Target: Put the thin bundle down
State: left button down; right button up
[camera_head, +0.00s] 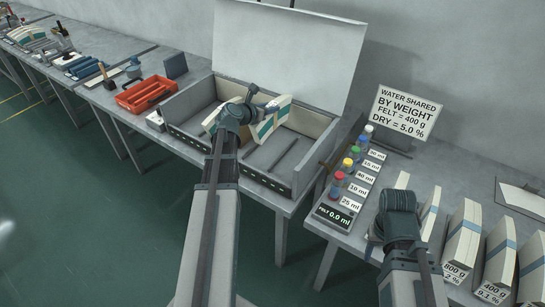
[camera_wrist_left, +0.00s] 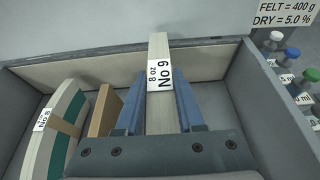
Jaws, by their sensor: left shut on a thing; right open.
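My left gripper (camera_head: 243,108) is over the open grey box (camera_head: 277,178), shut on a thin pale bundle (camera_head: 270,119). In the left wrist view the bundle (camera_wrist_left: 158,50) stands on edge between the blue fingers of the gripper (camera_wrist_left: 160,98), and its label reads "No 9, 8 oz". Its lower edge is hidden, so I cannot tell whether it touches the box floor. A thicker bundle marked No 8 (camera_wrist_left: 58,125), with a green band, stands in the box to the left, apart from the fingers. My right gripper (camera_head: 402,222) is open at the right table; its fingertips are hard to see.
A tan board (camera_wrist_left: 104,108) stands between the No 8 bundle and the left finger. The box's right part is bare. Capped bottles (camera_head: 348,165) stand right of the box, and several banded bundles (camera_head: 462,235) at far right. A red tray (camera_head: 147,94) lies left.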

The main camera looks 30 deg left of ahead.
aim_at(254, 134)
pick_arm(q)
jog(key=shift+s+r+p, duration=0.3)
jog(key=shift+r+p, duration=0.2)
jog(key=shift+r, duration=0.05)
notch_tip(254, 134, down, 10)
jog(key=b, duration=1)
jog(key=shift+a+f, duration=0.1)
jog(key=shift+f, duration=0.05)
jog(key=shift+f+b, duration=0.2)
jog(key=shift+b, duration=0.1)
jog(key=c, duration=0.5)
grip_release()
jog(key=shift+r, duration=0.15)
jog(key=shift+s+r+p, duration=0.15)
jog(key=shift+r+p, duration=0.05)
jog(key=shift+p, duration=0.15)
jog(key=p+v, duration=0.4)
jog(key=v, duration=0.6)
jog(key=shift+s+r, duration=0.1)
jog(key=shift+s, duration=0.2)
jog(key=shift+s+r, duration=0.1)
jog(key=shift+s, duration=0.4)
